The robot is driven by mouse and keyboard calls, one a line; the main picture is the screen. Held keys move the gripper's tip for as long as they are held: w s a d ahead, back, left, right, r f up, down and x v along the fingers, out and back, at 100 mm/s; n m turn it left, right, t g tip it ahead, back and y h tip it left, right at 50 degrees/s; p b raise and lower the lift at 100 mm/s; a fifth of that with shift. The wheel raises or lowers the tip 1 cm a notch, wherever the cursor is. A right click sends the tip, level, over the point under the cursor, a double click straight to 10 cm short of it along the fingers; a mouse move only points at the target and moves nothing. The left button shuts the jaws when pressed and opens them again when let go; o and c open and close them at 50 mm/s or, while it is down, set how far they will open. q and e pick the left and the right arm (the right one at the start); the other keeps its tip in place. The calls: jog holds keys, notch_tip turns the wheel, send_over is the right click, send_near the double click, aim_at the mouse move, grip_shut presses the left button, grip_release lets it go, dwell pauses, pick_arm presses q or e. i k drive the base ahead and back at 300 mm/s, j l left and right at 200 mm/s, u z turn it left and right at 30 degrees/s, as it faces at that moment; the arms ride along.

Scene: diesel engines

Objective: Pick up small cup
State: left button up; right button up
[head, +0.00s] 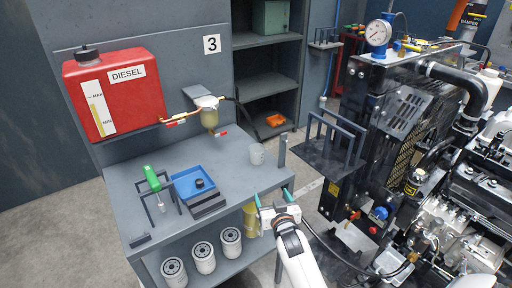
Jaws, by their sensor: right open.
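A small pale grey cup (257,154) stands upright on the grey workbench (230,165), towards its back right. My right gripper (272,196) is at the bench's front right edge, nearer to me than the cup. Its two teal fingertips are spread apart with nothing between them. It is clear of the cup. My left gripper is not in view.
A dark upright post (282,151) stands close to the right of the cup. A blue tray (194,183) and a green-handled tool (152,178) on a stand are to the left. A filter bowl (209,117) hangs behind. The engine (450,190) fills the right.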

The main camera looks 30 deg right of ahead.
aim_at(257, 151)
jog(key=i+l, duration=0.25)
jog(key=i, duration=0.15)
jog(key=i+l, duration=0.2)
jog(key=i, duration=0.2)
